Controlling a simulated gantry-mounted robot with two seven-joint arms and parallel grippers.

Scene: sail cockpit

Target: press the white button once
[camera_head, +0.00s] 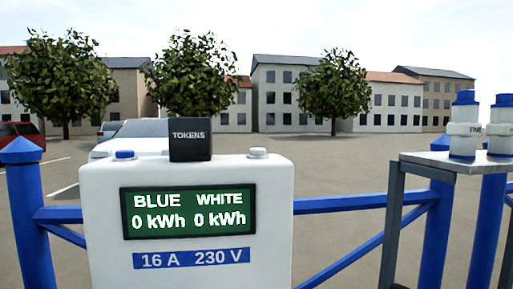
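The white button (258,153) is a low round cap on the top right of the white power pedestal (270,215). A blue button (124,155) sits on the top left of the same pedestal. A dark box marked TOKENS (190,140) stands between the two buttons. The green display (188,212) reads BLUE 0 kWh and WHITE 0 kWh. Below it a blue label (191,259) reads 16 A 230 V. Neither of my grippers is in the head view.
A small grey table (455,162) at the right holds two white and blue bottle-like items (465,125). Blue posts and rails (350,203) run behind the pedestal. The space above the white button is clear. Cars, trees and houses are far behind.

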